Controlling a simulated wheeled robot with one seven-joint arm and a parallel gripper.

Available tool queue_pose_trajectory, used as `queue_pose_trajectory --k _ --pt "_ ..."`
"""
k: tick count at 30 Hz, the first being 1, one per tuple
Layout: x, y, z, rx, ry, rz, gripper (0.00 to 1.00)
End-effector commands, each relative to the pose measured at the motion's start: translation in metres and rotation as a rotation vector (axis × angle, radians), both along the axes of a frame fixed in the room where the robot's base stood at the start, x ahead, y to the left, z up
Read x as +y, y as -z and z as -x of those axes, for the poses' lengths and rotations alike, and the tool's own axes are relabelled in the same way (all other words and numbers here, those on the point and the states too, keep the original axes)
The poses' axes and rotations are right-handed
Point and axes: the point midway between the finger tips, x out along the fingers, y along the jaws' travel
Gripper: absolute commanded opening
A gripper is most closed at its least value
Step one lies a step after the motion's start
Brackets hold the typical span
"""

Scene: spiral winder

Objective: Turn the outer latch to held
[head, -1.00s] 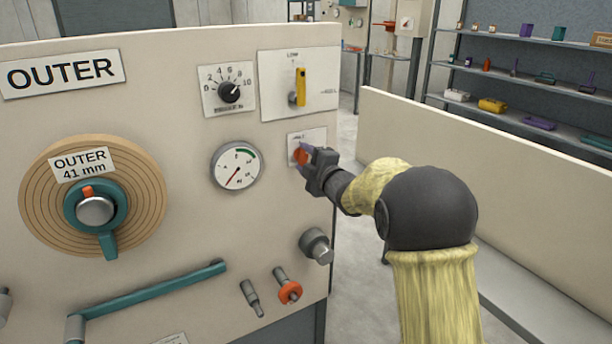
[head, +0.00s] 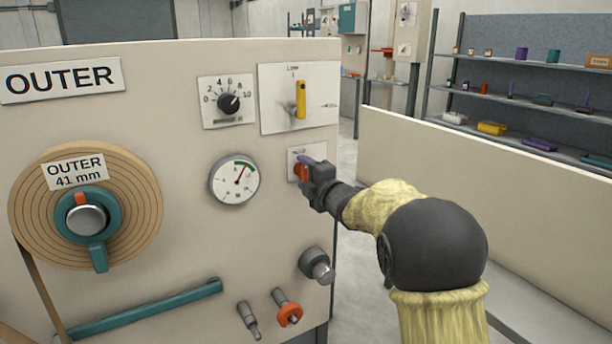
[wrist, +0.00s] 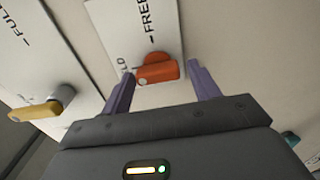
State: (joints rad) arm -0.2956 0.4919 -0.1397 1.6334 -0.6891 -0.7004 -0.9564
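The outer latch (wrist: 158,72) is a small orange lever on a white label plate at the panel's right edge. In the wrist view it lies crosswise, its left end beside a partly hidden word ending in "LD"; "FREE" reads above it. My gripper (wrist: 161,72) is open, one purple finger on each side of the latch. The left fingertip is close to the lever's end; the right one stands a little apart. In the head view my gripper (head: 308,174) reaches the plate from the right and hides part of the latch (head: 300,172).
The gauge (head: 234,180) is left of the latch. A yellow lever (head: 301,100) is above, and a grey knob (head: 316,264) below. The tape roll (head: 135,205) is at left. A low cream wall (head: 480,175) stands right of my arm.

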Motion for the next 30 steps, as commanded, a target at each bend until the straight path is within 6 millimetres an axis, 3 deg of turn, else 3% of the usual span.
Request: queue_pose_trajectory --k 14,20,30 --pt "-0.005 -0.001 0.006 0.0 0.002 -0.004 0.67" --pt "-0.021 -0.001 0.029 0.0 0.004 -0.005 0.67" --pt "-0.058 -0.001 0.083 0.0 0.003 -0.004 0.67"
